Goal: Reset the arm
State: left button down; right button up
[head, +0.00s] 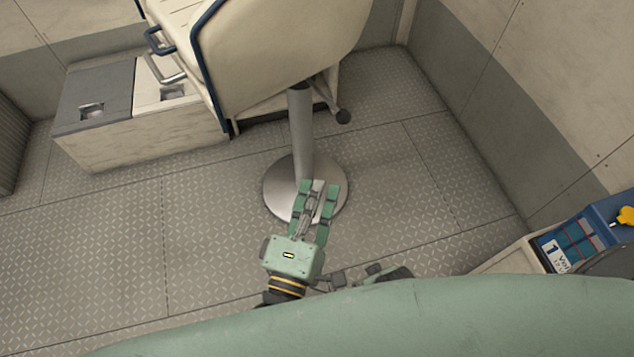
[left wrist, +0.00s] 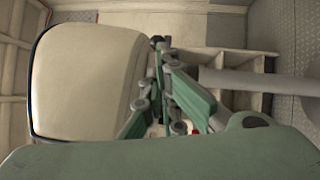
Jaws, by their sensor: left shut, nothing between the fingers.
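My left gripper (head: 319,186) is green and grey and reaches up from the lower middle of the head view. It is shut and empty, seen in front of the round metal foot (head: 277,188) of a seat pedestal. Whether it touches the foot cannot be told. In the left wrist view the fingers of my left gripper (left wrist: 160,45) converge at the tips, with nothing between them.
A cream seat (head: 280,50) stands on a grey post (head: 300,120). A low locker (head: 140,140) is at the left. A blue box (head: 600,215) with a yellow knob is at the right edge. The patterned metal floor (head: 90,255) is clear at the left.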

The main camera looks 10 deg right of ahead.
jog(key=shift+s+a, duration=0.2)
jog(key=shift+s, duration=0.2)
pick_arm(q)
jog(key=a+f+m+g+y, duration=0.1)
jog(key=a+f+m+g, duration=0.15)
jog(key=f, duration=0.45)
jog(key=a+f+m+g+y, duration=0.15)
jog(key=f+m, duration=0.25)
jog(key=f, duration=0.4)
jog(key=s+a+f+m+g+y, duration=0.2)
jog(key=s+a+f+m+g, duration=0.15)
jog(key=a+f, duration=0.45)
jog(key=s+a+f+m+g+y, duration=0.2)
jog(key=a+f+m+g, duration=0.15)
jog(key=a+f, duration=0.45)
jog(key=s+a+f+m+g+y, duration=0.2)
jog(key=s+a+f+g+y, duration=0.15)
jog(key=s+a+f, duration=0.5)
jog(key=s+a+g+p, duration=0.1)
jog(key=s+a+p, duration=0.2)
jog(key=s+p, duration=1.3)
jog(key=shift+r, duration=0.15)
pick_arm(e)
jog(key=s+d+g, duration=0.1)
jog(key=s+d, duration=0.2)
jog(key=s, duration=1.4)
jog(key=shift+d+f, duration=0.15)
jog(key=shift+f, duration=0.15)
